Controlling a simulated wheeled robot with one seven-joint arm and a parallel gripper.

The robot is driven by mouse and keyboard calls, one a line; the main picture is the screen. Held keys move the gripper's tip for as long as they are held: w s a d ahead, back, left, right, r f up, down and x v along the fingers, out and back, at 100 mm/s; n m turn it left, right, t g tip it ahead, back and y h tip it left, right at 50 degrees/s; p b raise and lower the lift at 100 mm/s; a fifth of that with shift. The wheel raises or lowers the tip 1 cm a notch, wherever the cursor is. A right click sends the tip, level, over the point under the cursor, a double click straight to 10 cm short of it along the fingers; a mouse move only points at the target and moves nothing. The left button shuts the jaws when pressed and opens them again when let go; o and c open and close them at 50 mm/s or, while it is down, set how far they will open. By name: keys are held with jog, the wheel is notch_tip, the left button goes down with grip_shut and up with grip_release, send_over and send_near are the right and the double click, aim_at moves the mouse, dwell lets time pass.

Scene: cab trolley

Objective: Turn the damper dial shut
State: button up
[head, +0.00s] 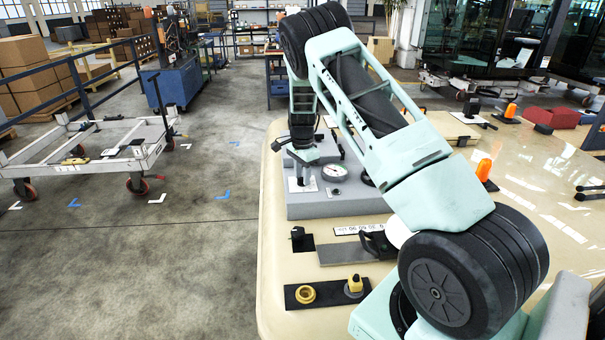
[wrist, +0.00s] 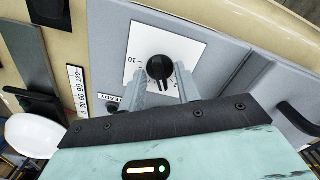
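The damper dial is a round black knob (wrist: 173,74) on a white plate (wrist: 142,45) marked "10", set in a grey panel in the wrist view. A pale pointer mark shows on the knob's lower part. My gripper (wrist: 168,80) has its two grey fingers apart, with the fingertips at the near left and right of the knob. I cannot tell whether they touch it. In the head view my gripper (head: 302,172) points down over the white plate (head: 301,185) on the grey block, and the knob is mostly hidden there.
A round gauge (head: 335,172) sits right of the plate on the grey block (head: 335,203). Nearer on the cream table are a number strip (head: 357,230), a grey plate (head: 345,252) and a black board with yellow parts (head: 325,294). Orange beacons (head: 484,170) stand right of my arm.

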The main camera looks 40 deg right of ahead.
jog(key=shift+c, duration=0.3)
grip_shut()
jog(key=shift+n+b, duration=0.3)
jog(key=shift+b, duration=0.05)
jog(key=shift+f+n+b, duration=0.1)
jog(key=shift+n+b, duration=0.4)
jog(key=shift+n, duration=0.1)
jog(key=n+b, duration=0.2)
jog(key=n, duration=0.2)
jog(key=shift+b, duration=0.3)
jog(key=n+b, duration=0.2)
jog(key=n, duration=0.4)
jog(key=shift+r, duration=0.2)
